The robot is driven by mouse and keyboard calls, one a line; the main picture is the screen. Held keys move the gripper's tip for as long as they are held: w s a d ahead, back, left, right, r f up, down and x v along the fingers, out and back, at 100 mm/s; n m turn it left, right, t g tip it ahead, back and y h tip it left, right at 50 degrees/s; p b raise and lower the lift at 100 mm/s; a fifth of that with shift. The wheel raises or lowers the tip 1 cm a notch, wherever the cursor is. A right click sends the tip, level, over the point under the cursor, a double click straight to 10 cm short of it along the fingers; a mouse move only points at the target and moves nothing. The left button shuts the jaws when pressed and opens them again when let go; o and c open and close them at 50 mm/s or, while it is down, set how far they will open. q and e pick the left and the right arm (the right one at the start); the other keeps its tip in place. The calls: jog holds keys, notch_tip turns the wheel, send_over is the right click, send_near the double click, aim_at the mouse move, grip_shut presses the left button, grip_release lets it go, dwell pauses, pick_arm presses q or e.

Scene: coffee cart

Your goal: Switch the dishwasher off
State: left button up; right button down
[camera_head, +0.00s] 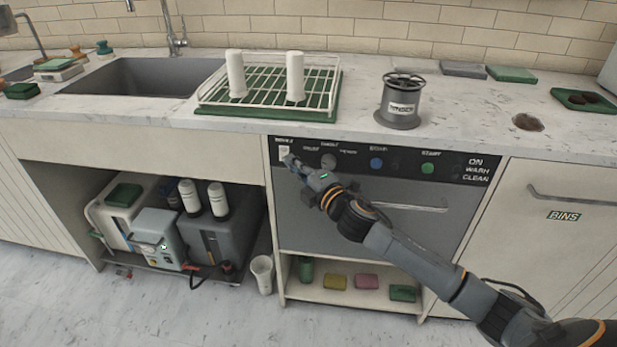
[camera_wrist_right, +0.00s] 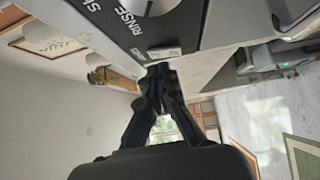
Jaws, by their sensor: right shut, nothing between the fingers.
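The dishwasher (camera_head: 350,225) is a grey front under the counter with a black control panel (camera_head: 456,164). A small white switch (camera_head: 284,152) sits at the panel's left end. It also shows in the right wrist view as a pale rectangle (camera_wrist_right: 165,53). The panel's right end reads ON, WASH, CLEAN. My right gripper (camera_head: 289,160) is shut and empty, its tips at the switch's lower edge. In the right wrist view the closed fingertips (camera_wrist_right: 160,70) lie just below the switch; I cannot tell whether they touch it. My left gripper is not in view.
The panel also has a grey knob (camera_head: 328,161), a blue button (camera_head: 376,163) and a green button (camera_head: 428,168). The dishwasher handle (camera_head: 405,207) lies behind my right arm. A dish rack (camera_head: 212,98) and a labelled spool-shaped container (camera_head: 401,121) stand on the counter above.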

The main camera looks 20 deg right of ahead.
jog(key=s+d, duration=0.1)
jog(key=s, duration=0.8)
jog(key=shift+d, duration=0.25)
